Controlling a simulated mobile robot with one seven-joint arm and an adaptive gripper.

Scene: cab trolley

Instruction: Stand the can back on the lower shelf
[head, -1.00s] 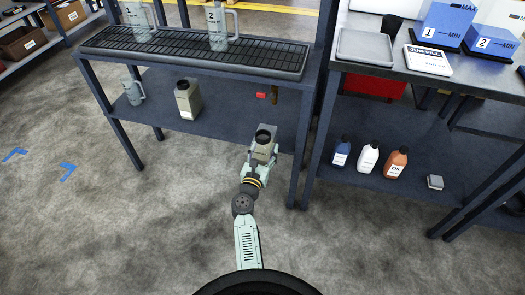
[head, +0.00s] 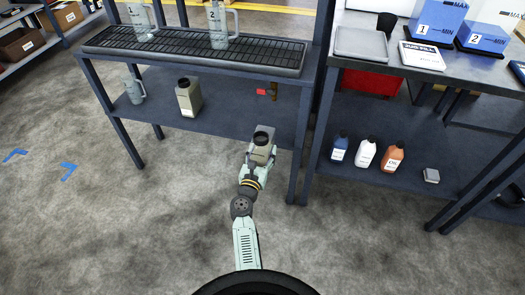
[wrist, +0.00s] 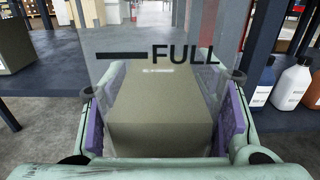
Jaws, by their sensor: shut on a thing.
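My gripper (head: 261,158) is shut on a beige can (head: 263,147) with a round dark top, at the front edge of the lower shelf (head: 225,118), near its right end. The can looks roughly upright. Its base is hidden by my gripper, so I cannot tell whether it touches the shelf. In the wrist view the can (wrist: 160,125) fills the space between the purple finger pads of my gripper (wrist: 160,140). A see-through shape with a "FULL" line shows around it; I cannot tell whether it belongs to the can.
Another beige can (head: 188,98) and a clear jug (head: 135,91) stand on the lower shelf to the left. A small red item (head: 261,92) is behind. A shelf post (head: 299,150) is close on the right. Bottles (head: 366,153) stand beyond it.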

